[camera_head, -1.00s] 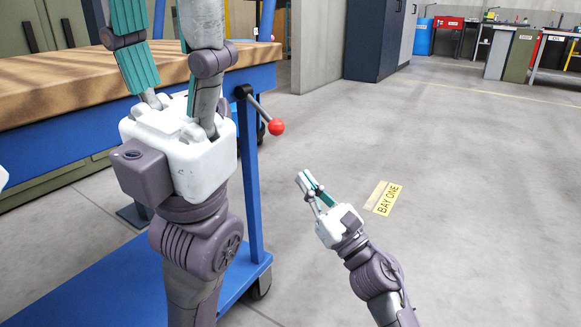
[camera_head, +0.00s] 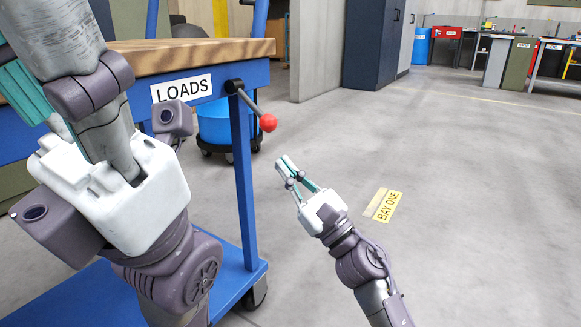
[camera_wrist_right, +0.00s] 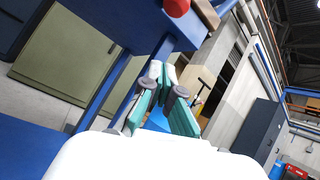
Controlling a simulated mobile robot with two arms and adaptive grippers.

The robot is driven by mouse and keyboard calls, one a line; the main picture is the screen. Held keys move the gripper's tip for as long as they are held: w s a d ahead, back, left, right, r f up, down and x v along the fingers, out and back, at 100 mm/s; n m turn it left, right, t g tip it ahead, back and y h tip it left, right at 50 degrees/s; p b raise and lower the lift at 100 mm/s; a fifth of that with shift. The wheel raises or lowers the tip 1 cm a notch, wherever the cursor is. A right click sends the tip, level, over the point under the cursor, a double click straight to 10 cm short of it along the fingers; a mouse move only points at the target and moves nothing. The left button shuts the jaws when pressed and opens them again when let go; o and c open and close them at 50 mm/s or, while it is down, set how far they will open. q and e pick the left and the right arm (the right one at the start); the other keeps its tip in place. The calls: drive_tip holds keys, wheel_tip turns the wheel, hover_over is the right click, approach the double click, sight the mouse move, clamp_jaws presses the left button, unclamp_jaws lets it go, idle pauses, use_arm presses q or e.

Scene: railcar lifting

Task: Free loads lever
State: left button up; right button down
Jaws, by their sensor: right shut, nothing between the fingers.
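The loads lever (camera_head: 257,106) is a short grey rod with a red ball knob (camera_head: 268,123). It is mounted at the corner of the blue cart (camera_head: 240,170), beside a white "LOADS" sign (camera_head: 182,89), and slants down to the right. My right gripper (camera_head: 287,164) is shut and empty, below and slightly right of the knob, apart from it. In the right wrist view the knob (camera_wrist_right: 177,6) shows at the top edge, beyond the shut fingers (camera_wrist_right: 160,75). My left gripper is large and close at the left; its fingertips are out of the picture.
The cart has a wooden top (camera_head: 190,48) and a lower blue shelf (camera_head: 235,275) on casters. A blue bin on wheels (camera_head: 214,122) stands behind it. A yellow "BAY ONE" floor marking (camera_head: 388,206) lies to the right. The floor there is clear.

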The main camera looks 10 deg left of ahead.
sight(253, 107)
wheel_tip(253, 107, up, 6)
drive_tip(key=a+p, duration=0.3)
drive_tip(key=p, duration=0.3)
drive_tip(key=shift+w, duration=0.1)
